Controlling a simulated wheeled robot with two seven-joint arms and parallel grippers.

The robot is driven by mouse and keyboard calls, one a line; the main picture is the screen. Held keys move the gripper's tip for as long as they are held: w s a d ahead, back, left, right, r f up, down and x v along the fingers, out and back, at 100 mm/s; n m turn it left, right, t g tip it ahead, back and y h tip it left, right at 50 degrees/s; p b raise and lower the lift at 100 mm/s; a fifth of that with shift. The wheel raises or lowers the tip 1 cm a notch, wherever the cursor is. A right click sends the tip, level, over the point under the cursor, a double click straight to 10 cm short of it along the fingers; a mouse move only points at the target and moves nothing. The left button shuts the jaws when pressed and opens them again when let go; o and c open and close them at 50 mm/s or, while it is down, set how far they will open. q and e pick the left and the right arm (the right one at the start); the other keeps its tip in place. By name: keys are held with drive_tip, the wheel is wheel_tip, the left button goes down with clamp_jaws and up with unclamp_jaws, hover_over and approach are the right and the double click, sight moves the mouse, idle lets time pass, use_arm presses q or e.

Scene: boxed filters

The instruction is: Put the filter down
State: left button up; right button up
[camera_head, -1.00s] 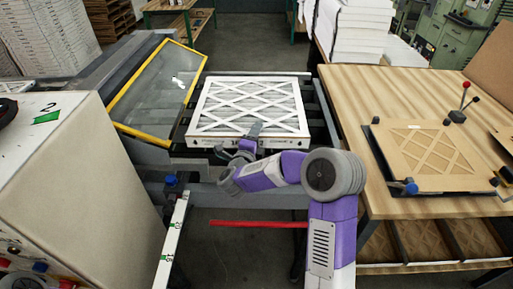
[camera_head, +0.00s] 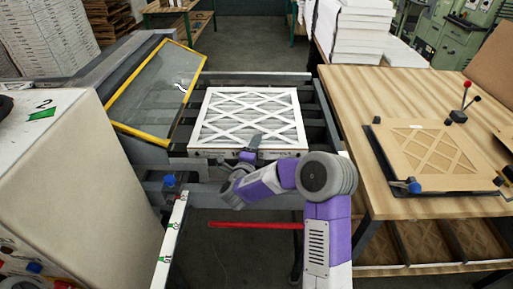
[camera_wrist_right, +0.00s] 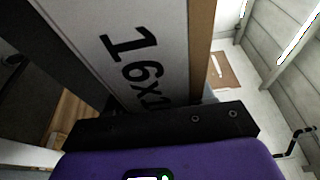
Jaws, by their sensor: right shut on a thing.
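The filter (camera_head: 248,118) is a white-framed square with a crisscross lattice over pale pleats. It lies about flat over the dark rails of the conveyor (camera_head: 318,125); I cannot tell whether it touches them. My right gripper (camera_head: 250,150) is shut on the filter's near edge, at about the middle. In the right wrist view the filter's white side (camera_wrist_right: 135,50) carries black print starting "16x", close against the dark jaw. My left gripper is not in view.
A tilted yellow-framed panel (camera_head: 197,80) stands just left of the filter. A wooden table (camera_head: 350,90) on the right holds a jig with a brown lattice panel (camera_head: 430,155). A pale machine cabinet (camera_head: 70,190) fills the near left. Conveyor rails show bare behind the filter.

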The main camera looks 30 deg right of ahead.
drive_tip(key=shift+f+b, duration=0.25)
drive_tip(key=shift+b, duration=0.1)
